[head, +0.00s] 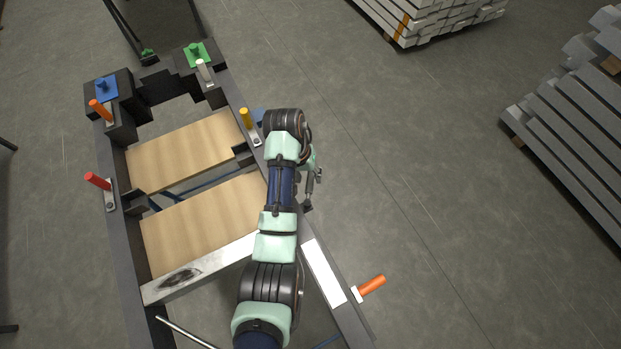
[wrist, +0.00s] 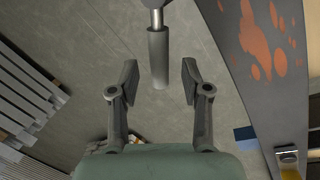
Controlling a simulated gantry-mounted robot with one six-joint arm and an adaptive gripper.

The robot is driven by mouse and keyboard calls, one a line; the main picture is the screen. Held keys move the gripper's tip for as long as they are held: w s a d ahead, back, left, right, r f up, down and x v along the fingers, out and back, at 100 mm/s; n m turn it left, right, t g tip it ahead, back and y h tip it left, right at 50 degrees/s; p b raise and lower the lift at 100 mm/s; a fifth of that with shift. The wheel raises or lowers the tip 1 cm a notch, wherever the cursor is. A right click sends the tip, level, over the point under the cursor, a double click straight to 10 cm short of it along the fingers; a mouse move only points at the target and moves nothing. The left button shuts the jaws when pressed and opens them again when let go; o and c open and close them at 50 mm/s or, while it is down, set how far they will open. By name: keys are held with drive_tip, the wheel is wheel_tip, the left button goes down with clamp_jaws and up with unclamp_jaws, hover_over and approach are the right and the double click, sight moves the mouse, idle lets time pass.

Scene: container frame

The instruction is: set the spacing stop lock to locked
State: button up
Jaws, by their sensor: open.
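A grey cylindrical handle on a thin metal stem (wrist: 158,55) shows at the top middle of the wrist view. I cannot tell from its look whether it is the spacing stop lock, and no label or locked mark shows. My gripper (wrist: 158,84) is open and empty. Its two fingers are on either side of the handle's lower end, with gaps on both sides. In the head view my arm hangs over the frame's right rail (head: 325,271) and mostly hides the gripper.
Other levers stand on the frame: yellow (head: 246,119), orange (head: 100,110), red (head: 97,181), pale grey (head: 203,71), and orange at lower right (head: 371,286). Wooden boards (head: 185,152) lie inside. Metal bars (head: 570,125) are stacked far right. The floor between is clear.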

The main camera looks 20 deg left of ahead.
drive_tip(key=shift+w+d+f, duration=0.1)
drive_tip(key=shift+d+f, duration=0.05)
drive_tip(key=shift+f, duration=0.7)
clamp_jaws()
